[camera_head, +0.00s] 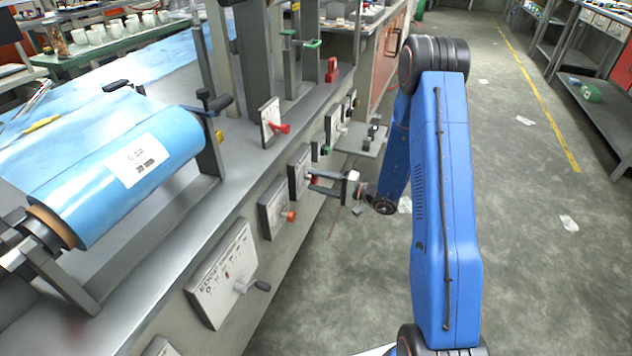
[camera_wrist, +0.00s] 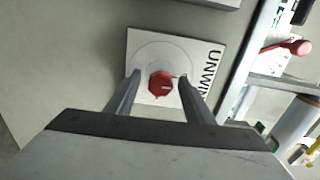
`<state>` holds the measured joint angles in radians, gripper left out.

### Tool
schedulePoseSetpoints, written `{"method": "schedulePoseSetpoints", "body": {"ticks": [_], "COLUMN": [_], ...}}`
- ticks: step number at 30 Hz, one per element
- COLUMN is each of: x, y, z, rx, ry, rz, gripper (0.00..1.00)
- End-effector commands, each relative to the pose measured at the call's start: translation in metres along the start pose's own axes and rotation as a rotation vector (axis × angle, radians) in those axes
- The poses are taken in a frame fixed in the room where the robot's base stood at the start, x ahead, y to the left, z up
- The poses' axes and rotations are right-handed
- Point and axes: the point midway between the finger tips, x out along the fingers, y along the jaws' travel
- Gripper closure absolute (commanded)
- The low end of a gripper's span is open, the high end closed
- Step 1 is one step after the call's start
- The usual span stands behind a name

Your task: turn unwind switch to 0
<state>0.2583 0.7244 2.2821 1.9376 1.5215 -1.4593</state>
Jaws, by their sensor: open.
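The unwind switch (camera_wrist: 161,86) is a red knob on a white plate lettered "UNWIN", the rest cut off, in the wrist view. A pale mark shows on the knob; I cannot read which position it points to. My gripper (camera_wrist: 160,78) is open, with one finger on each side of the knob; I cannot tell whether either touches it. In the head view my gripper (camera_head: 308,183) reaches to the panel (camera_head: 299,172) on the machine's side, and its fingers partly cover the knob.
Nearby on the machine side are a panel with an orange-red knob (camera_head: 291,216) and the "EDGE" panel (camera_head: 226,272) with a lever. A red-handled lever (camera_head: 283,128) stands above. A blue film roll (camera_head: 130,165) lies on the left. The floor to the right is mostly clear.

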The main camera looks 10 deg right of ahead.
Motion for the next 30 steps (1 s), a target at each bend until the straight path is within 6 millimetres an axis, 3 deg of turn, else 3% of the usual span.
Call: {"method": "schedulePoseSetpoints", "body": {"ticks": [30], "x": [-0.155], "y": [0.000], "z": [-0.001], "rx": [0.000], "ry": [0.003], "rz": [0.001], "gripper": [0.52]}}
